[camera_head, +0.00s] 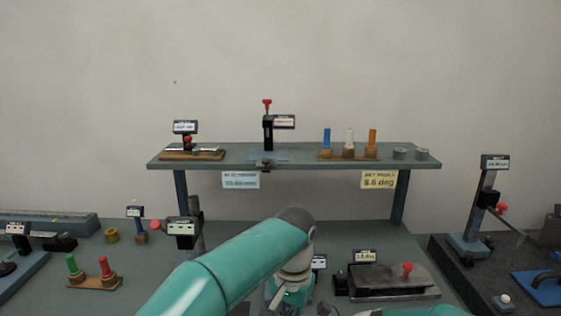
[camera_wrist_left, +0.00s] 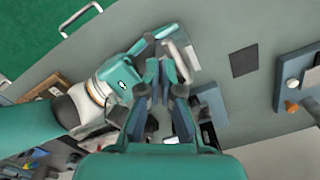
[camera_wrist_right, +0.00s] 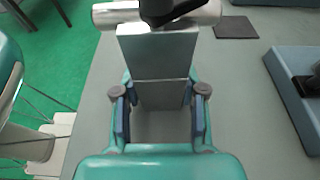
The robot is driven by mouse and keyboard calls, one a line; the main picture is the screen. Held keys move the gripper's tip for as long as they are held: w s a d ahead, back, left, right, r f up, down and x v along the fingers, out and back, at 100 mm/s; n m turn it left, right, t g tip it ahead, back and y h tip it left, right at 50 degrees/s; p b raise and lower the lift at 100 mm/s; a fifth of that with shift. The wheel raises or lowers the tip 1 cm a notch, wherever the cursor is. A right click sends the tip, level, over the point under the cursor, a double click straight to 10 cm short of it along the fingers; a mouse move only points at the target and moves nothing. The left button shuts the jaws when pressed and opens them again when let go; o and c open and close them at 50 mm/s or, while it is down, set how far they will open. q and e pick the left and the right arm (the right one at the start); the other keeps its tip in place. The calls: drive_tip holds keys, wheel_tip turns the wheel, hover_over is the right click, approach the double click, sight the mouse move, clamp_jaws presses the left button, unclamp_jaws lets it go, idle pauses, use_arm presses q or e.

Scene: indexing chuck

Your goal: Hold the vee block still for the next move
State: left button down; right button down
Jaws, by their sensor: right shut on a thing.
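The vee block (camera_wrist_right: 158,55) is a grey metal block in the right wrist view. My right gripper (camera_wrist_right: 160,97) has its two blue-padded fingers on either side of it and is shut on it. A shiny metal cylinder (camera_wrist_right: 112,14) lies crosswise at the block's far end, with a dark part over its middle. In the left wrist view my left gripper (camera_wrist_left: 160,68) has its fingertips close together beside my teal right gripper. Whether it is shut or holds anything is unclear. In the head view my left arm covers this work area, and the block cannot be made out.
A raised shelf (camera_head: 300,153) at the back carries gauges, coloured pegs and two grey cylinders. A peg stand (camera_head: 95,282) is at the left. A dark base (camera_head: 510,270) with a gauge stand (camera_head: 484,205) is at the right. A blue-grey block (camera_wrist_right: 290,95) lies right of my right gripper.

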use_arm(q)
drive_tip(key=shift+d, duration=0.3)
idle(0.4)
drive_tip(key=shift+s+a, duration=0.1)
drive_tip(key=shift+s, duration=0.25)
wheel_tip(320, 180, up, 6)
idle(0.3)
drive_tip(key=shift+w+a+f, duration=0.3)
drive_tip(key=shift+a+f, duration=0.05)
drive_tip(key=shift+f, duration=0.65)
drive_tip(key=shift+w+a+f, duration=0.25)
drive_tip(key=shift+a+f, duration=0.1)
drive_tip(key=shift+f, duration=0.7)
drive_tip(key=shift+w+a+f, duration=0.3)
drive_tip(key=shift+a+f, duration=0.05)
drive_tip(key=shift+f, duration=0.65)
drive_tip(key=shift+w+d, duration=0.1)
drive_tip(key=shift+d, duration=0.05)
